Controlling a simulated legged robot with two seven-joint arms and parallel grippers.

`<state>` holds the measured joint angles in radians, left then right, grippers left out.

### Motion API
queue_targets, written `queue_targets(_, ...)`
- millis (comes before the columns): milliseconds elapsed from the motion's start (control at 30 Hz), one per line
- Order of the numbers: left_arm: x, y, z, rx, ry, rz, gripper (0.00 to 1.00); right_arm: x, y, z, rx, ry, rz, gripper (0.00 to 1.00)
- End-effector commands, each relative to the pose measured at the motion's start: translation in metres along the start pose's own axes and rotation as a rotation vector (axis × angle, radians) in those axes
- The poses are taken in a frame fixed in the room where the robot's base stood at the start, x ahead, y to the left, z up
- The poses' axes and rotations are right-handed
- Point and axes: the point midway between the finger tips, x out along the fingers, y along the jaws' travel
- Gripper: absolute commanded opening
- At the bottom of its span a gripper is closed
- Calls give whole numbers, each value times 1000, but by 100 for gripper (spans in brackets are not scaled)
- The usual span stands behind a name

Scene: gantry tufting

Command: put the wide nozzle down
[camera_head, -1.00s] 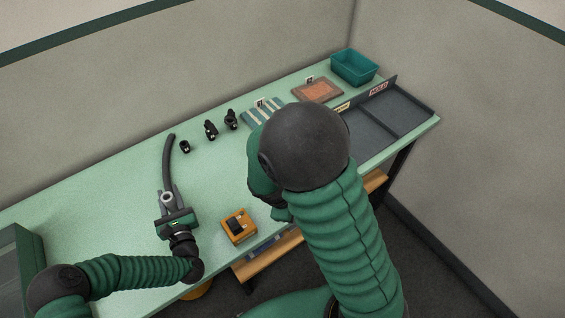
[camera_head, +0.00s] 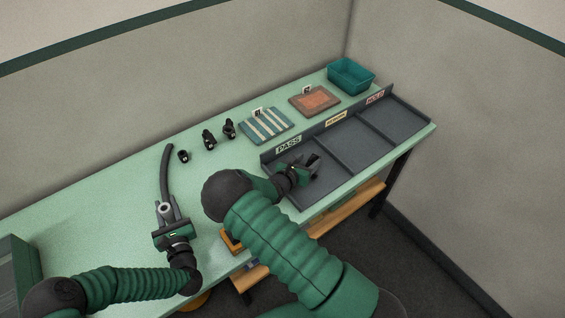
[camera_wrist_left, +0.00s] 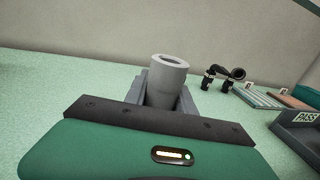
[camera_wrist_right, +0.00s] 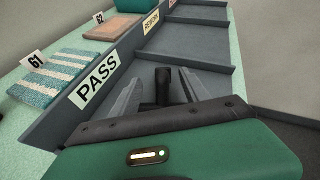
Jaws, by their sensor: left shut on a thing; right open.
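My right gripper (camera_head: 306,168) is open, low over the PASS compartment of the dark tray (camera_head: 323,186). In the right wrist view, a dark upright piece (camera_wrist_right: 162,86), apparently the wide nozzle, stands between the spread fingers (camera_wrist_right: 160,98). I cannot tell whether its base touches the tray floor or whether a finger touches it. My left gripper (camera_head: 168,218) is shut on a grey tube end (camera_wrist_left: 170,75), whose dark hose (camera_head: 166,172) runs back over the table.
Black fittings (camera_head: 209,139) stand at the back of the table. A striped sample (camera_head: 265,126), an orange-brown sample (camera_head: 315,100) and a teal bin (camera_head: 350,75) lie behind the tray. Its label wall (camera_head: 330,122) and dividers stand up. My right arm partly hides an orange block (camera_head: 231,243).

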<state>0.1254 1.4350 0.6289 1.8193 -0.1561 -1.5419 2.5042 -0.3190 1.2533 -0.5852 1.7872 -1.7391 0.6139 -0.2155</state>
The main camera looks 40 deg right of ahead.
Motion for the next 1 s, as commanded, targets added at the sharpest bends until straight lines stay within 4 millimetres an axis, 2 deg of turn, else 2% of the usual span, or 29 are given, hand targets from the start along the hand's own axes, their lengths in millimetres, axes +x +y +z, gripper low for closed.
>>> queue_targets(100,0,0,0,0,1,0,0,23,-6,-2,0,1,-5,54)
queue_targets(200,0,0,0,1,1,0,0,36,-4,-2,1,1,-2,54)
queue_targets(433,0,0,0,1,1,0,0,39,-4,-2,0,2,-2,54)
queue_targets(833,0,0,0,0,0,0,0,39,-4,-2,1,2,-2,3)
queue_targets(867,0,0,0,0,0,0,0,39,-4,-2,1,2,-2,0)
queue_targets(1000,0,0,0,0,0,0,0,39,-4,-2,1,2,-2,0)
